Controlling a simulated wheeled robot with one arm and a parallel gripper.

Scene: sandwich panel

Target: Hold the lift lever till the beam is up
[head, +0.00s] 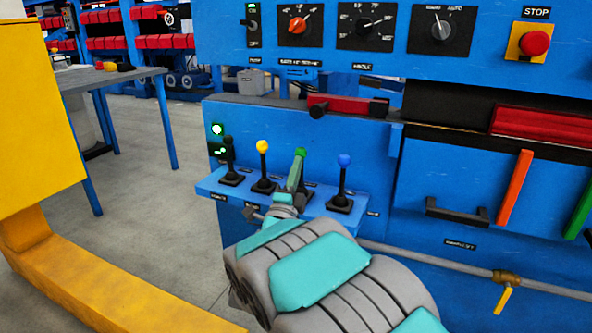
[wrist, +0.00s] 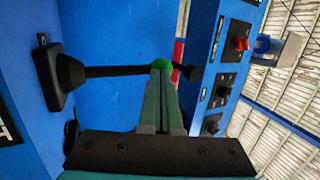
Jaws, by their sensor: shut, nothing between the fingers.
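Several levers stand in a row on a blue ledge: a black one (head: 229,158), a yellow-knobbed one (head: 263,160), a green-knobbed one (head: 300,153) and a blue-knobbed one (head: 343,175). Their labels are too small to read, so I cannot tell which is the lift lever. My gripper (head: 297,166) is at the green-knobbed lever and hides most of its shaft. In the wrist view my gripper (wrist: 161,73) is shut, its fingertips at the green knob (wrist: 160,63), with nothing between them. A red bar with black ends (head: 345,105) lies behind the levers; I cannot tell whether it is the beam.
Lit green lamps (head: 217,129) sit left of the levers. Above are dials (head: 298,25) and a red stop button (head: 534,43). Right are a black handle (head: 458,214), an orange bar (head: 515,187) and a pipe valve (head: 505,285). A yellow structure (head: 40,120) stands left.

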